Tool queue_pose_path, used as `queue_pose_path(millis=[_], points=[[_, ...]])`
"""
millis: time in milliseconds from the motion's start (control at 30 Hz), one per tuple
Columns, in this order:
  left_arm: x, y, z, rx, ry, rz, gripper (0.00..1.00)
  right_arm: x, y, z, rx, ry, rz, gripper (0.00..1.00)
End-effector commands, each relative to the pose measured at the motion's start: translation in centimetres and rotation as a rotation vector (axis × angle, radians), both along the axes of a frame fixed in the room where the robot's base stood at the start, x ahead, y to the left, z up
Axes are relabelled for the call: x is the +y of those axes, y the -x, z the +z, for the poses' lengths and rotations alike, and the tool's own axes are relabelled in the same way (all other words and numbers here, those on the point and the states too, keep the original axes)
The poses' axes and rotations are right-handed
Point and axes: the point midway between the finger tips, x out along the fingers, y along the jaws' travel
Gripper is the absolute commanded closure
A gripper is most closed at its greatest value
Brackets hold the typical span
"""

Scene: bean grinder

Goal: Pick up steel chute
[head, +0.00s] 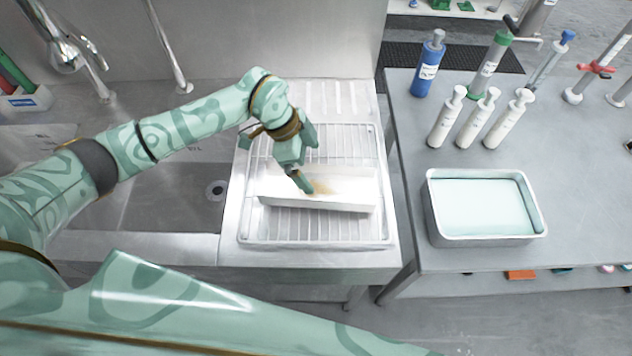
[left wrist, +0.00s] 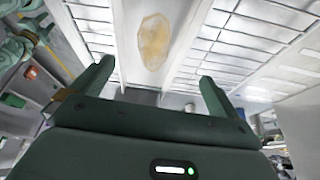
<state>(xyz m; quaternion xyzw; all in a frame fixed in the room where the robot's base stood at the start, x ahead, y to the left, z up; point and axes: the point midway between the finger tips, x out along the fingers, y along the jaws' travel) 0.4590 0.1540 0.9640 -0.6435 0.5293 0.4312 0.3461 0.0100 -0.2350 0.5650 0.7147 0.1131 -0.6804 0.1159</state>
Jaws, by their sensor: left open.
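The steel chute (head: 352,188) is a pale, shallow channel with raised sides and a brown stain on its floor. It lies on a wire rack (head: 312,226) on the steel drainboard. My left gripper (head: 304,182) is over the chute's left half, pointing down, with its fingertips close to the stain. In the left wrist view the chute (left wrist: 130,22) runs away ahead of the fingers, its stain in plain sight. The left gripper (left wrist: 155,88) is open, with nothing seen between its fingers. Whether a finger touches the chute I cannot tell. My right gripper is not seen.
A sink basin (head: 175,197) is left of the rack, with a tap (head: 66,55) behind. To the right, a grey table holds a metal tray (head: 486,237) of pale liquid, white bottles (head: 484,107) and a blue bottle (head: 428,68). A gap separates the drainboard and table.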

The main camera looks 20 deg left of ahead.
Motion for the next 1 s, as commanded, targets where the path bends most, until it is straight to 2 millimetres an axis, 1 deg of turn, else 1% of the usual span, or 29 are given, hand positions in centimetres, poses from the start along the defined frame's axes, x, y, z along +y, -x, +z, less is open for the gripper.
queue_pose_path(millis=[33, 100, 133, 233, 300, 400, 500, 733, 767, 800, 867, 900, 1000], points=[[-0.4, 0.0, -0.4, -0.001, 0.002, -0.003, 0.0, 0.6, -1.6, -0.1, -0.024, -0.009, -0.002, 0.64], [-0.6, 0.0, -0.8, -0.001, 0.002, -0.003, 0.0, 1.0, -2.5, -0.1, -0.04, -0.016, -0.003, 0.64], [-0.6, 0.0, -1.0, 0.0, 0.002, -0.004, 0.0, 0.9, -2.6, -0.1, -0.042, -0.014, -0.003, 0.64], [-0.7, 0.0, -2.4, 0.001, 0.002, -0.003, 0.0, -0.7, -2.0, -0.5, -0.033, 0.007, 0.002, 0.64], [-0.8, 0.0, -3.8, 0.003, 0.002, -0.001, 0.0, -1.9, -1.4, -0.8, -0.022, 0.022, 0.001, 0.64], [-1.3, -0.1, -5.2, 0.002, 0.002, -0.002, 0.0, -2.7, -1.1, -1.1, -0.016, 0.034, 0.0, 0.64], [-1.6, -0.1, -5.9, 0.0, 0.003, -0.003, 0.0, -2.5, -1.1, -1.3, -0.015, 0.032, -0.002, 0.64], [-1.6, -0.2, -5.9, -0.002, 0.003, -0.003, 0.0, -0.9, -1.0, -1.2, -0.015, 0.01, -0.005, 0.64], [-1.6, -0.2, -5.8, -0.002, 0.003, -0.003, 0.08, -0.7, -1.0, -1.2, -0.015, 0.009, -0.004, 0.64], [-1.6, -0.2, -5.8, -0.002, 0.003, -0.003, 0.19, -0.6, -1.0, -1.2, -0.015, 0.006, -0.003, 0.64], [-1.6, -0.2, -5.8, -0.002, 0.003, -0.003, 0.36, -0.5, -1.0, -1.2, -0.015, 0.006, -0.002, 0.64], [-1.6, -0.2, -5.8, -0.002, 0.002, -0.003, 0.47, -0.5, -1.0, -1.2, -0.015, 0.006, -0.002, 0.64], [-1.6, -0.2, -5.8, -0.003, 0.004, -0.002, 0.48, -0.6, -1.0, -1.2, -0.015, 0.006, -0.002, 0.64]])
